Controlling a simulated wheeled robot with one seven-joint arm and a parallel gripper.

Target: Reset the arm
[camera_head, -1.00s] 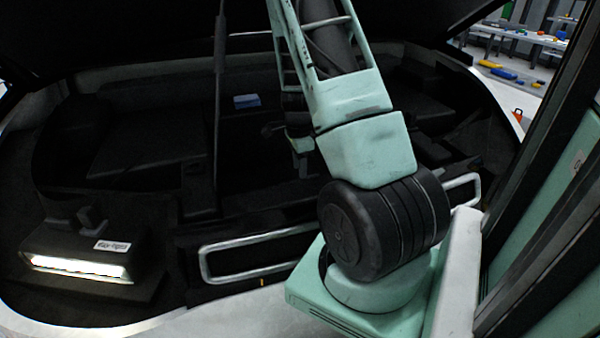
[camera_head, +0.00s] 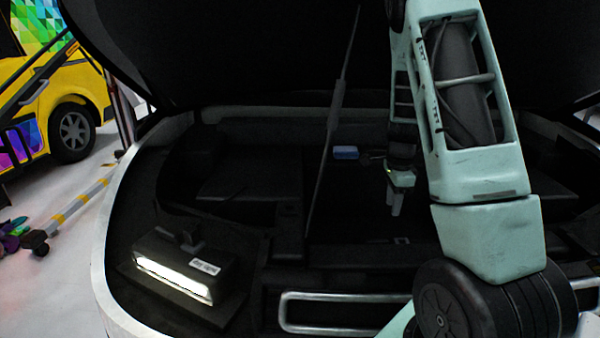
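My gripper (camera_head: 394,202) hangs from my green arm, pointing down over the dark interior of the open compartment, right of the picture's middle. Its two pale fingers look slightly apart, with nothing seen between them. My arm's larger links fill the right side of the view and hide part of the compartment behind them.
A blue block (camera_head: 345,152) lies at the back of the compartment, left of my gripper. A lit lamp box (camera_head: 180,268) stands at the front left. A thin dark strut (camera_head: 335,120) rises to the raised lid. A yellow vehicle (camera_head: 75,95) stands far left.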

